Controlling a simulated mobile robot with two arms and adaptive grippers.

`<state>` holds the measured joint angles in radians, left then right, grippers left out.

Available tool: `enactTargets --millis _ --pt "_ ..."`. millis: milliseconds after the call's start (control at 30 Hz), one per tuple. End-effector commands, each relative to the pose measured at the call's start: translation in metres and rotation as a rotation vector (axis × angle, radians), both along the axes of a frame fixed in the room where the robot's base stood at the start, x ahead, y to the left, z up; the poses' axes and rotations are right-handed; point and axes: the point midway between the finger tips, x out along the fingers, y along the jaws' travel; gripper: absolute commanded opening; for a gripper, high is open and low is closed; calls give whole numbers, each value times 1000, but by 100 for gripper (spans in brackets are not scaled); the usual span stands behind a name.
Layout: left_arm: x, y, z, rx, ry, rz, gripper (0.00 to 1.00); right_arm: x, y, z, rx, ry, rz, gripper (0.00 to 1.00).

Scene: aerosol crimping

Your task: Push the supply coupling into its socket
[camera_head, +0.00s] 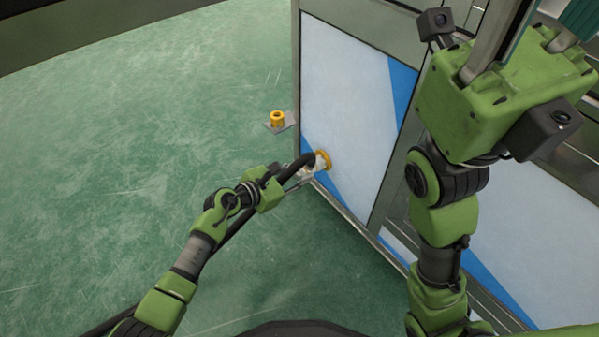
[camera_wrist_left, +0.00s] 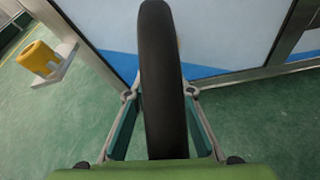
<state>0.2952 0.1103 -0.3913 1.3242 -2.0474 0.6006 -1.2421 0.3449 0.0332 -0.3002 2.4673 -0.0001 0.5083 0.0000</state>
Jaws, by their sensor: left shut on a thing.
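The supply coupling (camera_head: 319,163) is a pale, whitish end on a thick black hose (camera_head: 293,168). It is at the yellow ring of the socket (camera_head: 327,159), low on the white and blue panel. It appears to meet the ring, but I cannot tell how deep it sits. My left gripper (camera_head: 300,173) is shut around the hose end just behind the coupling. In the left wrist view the black hose (camera_wrist_left: 160,80) runs between the two fingers and hides the coupling and socket. My right gripper (camera_head: 535,45) is raised at the upper right, its fingertips cut off by the frame.
A yellow ring-shaped holder (camera_head: 277,118) on a grey bracket (camera_head: 285,127) sticks out by the cabinet's left edge; it also shows in the left wrist view (camera_wrist_left: 38,58). The cabinet panel (camera_head: 350,110) stands ahead. The green floor (camera_head: 130,130) to the left is clear.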

Motion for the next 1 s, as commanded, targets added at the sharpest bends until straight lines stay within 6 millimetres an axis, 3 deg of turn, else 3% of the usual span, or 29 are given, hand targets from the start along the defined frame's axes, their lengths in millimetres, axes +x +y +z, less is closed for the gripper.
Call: enactTargets --millis 533,567,600,1000 --pt "2 -3 0 -1 -1 0 0 5 1 -3 -3 17 -2 40" --pt "2 -3 0 -1 -1 1 30 5 1 -3 -4 17 -2 40" --pt "2 -3 0 -1 -1 0 40 5 1 -3 -3 16 -2 40" --pt "1 -1 0 1 1 0 42 2 0 -1 -2 7 -2 40"
